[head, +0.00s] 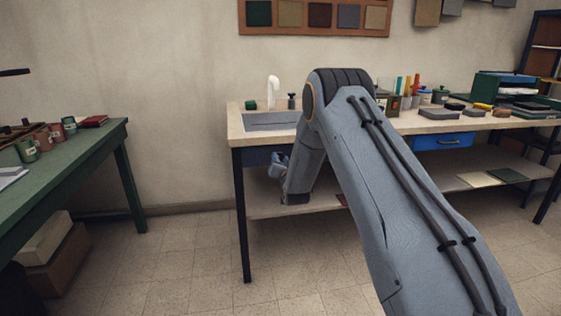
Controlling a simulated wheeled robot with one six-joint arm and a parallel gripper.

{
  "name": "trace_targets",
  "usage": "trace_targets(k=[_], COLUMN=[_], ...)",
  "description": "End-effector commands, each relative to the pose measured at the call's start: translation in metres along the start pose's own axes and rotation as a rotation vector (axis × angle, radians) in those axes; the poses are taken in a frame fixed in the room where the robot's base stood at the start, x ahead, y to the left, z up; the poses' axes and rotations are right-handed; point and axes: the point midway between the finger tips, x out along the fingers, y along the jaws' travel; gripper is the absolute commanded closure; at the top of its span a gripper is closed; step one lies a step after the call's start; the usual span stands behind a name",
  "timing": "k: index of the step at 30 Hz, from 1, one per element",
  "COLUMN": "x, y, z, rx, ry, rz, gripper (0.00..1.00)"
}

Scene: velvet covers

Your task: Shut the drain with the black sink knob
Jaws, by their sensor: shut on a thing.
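The black sink knob (292,101) stands upright on the counter beside the white faucet (273,92), behind the grey sink basin (270,121). The drain is hidden inside the basin. My gripper (279,163) shows small below the counter's front edge, in front of the dark blue front under the sink and clearly apart from the black knob. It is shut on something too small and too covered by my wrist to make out. My arm hides the right end of the basin.
The sink bench (243,137) continues right behind my arm, with jars, dark pads, a green box and a blue drawer (447,141). A lower shelf (268,211) runs beneath. A green table (93,153) with small pots stands left. Floor between them is clear.

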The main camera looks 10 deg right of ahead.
Motion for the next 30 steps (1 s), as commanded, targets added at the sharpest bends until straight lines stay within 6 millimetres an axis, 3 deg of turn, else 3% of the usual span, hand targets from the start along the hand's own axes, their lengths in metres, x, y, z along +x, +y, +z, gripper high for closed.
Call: trace_targets(k=[30], x=[0.0002], y=[-0.0009], z=[0.0005], rx=[-0.952], ry=[0.001], rz=[0.000], gripper=[0.92])
